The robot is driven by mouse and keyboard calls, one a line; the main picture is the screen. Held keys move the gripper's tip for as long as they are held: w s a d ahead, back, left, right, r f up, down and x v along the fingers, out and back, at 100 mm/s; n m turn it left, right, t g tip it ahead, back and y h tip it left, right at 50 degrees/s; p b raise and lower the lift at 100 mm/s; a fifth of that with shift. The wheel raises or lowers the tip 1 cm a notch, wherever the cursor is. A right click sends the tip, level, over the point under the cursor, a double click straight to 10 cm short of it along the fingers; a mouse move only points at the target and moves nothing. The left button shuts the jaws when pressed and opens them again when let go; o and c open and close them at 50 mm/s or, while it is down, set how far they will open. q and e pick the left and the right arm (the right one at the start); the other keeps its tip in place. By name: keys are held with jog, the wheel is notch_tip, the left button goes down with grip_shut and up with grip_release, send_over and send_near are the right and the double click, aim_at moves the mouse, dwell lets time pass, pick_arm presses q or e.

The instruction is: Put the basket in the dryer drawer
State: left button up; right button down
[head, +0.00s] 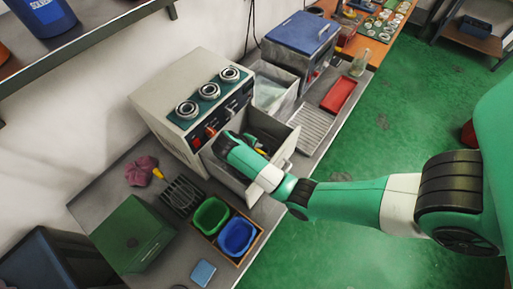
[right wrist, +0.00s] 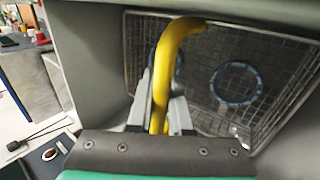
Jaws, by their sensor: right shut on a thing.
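The dryer (head: 170,105) is a beige box with round dials, and its drawer (head: 286,152) stands pulled out at the front. My right gripper (right wrist: 160,105) is shut on the yellow handle (right wrist: 170,62) of a wire-mesh basket (right wrist: 290,52). A dark ring (right wrist: 237,82) shows in the basket, and part of another shows behind the handle. In the head view my right wrist is over the drawer and hides most of the basket. Pale walls surround the basket in the right wrist view. Whether it touches the drawer floor cannot be told. My left gripper is not in view.
Green and blue tubs (head: 237,237) in a wooden tray, a black rack (head: 181,195) and a green box (head: 131,236) stand left of the drawer. A grey bin (head: 272,90), ribbed tray (head: 311,130) and red tray (head: 339,95) lie to the right.

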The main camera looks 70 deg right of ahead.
jog(key=shift+f+b, duration=0.15)
jog(key=shift+b, duration=0.15)
jog(key=c, duration=0.8)
grip_release()
jog(key=shift+o, duration=0.2)
notch_tip(320, 180, up, 11)
jog(key=p, duration=0.8)
jog(key=shift+p, duration=0.35)
